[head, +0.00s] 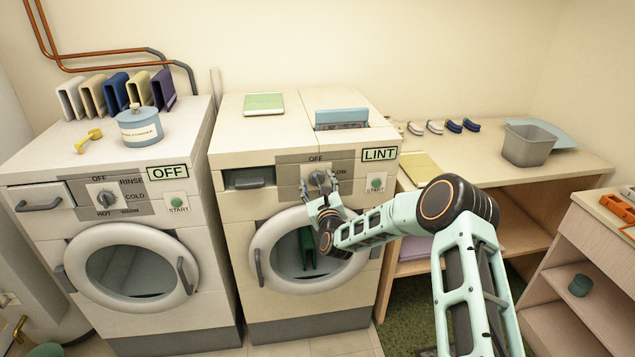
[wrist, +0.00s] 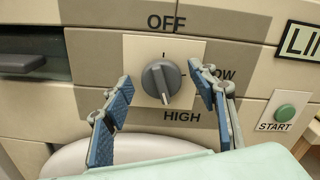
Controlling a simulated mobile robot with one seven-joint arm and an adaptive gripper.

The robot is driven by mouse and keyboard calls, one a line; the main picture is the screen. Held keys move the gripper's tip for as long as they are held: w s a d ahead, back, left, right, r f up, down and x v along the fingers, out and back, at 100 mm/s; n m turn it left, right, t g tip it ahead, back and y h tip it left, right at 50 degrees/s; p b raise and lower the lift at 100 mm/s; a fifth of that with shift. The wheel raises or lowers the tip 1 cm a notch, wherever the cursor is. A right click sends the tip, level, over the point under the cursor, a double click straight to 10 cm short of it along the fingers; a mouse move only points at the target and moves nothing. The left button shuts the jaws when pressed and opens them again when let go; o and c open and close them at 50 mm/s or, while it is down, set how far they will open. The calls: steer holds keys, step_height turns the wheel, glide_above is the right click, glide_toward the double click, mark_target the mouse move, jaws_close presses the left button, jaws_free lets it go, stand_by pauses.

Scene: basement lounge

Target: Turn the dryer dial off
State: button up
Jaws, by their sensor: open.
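The dryer (head: 232,200) is the right-hand machine, with a LINT label and a round door. Its grey dial (wrist: 161,82) sits on a pale square plate, with OFF printed above, LOW to the right and HIGH below. The dial's ridge stands near upright, and a light mark near its lower end faces HIGH. In the head view the dial (head: 319,178) is partly behind the gripper. My gripper (wrist: 163,90) is open, its blue-padded fingers on the left and right of the dial, apart from it. In the head view my gripper (head: 319,192) is at the dryer panel.
Right of the dial is a green START button (wrist: 284,112). Left is a drawer handle (head: 249,182). The washer (head: 222,110) has its own dial (head: 106,199) and an OFF label. A shelf table (head: 480,155) with a grey bin (head: 528,146) stands right.

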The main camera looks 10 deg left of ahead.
steer(key=c, duration=1.1)
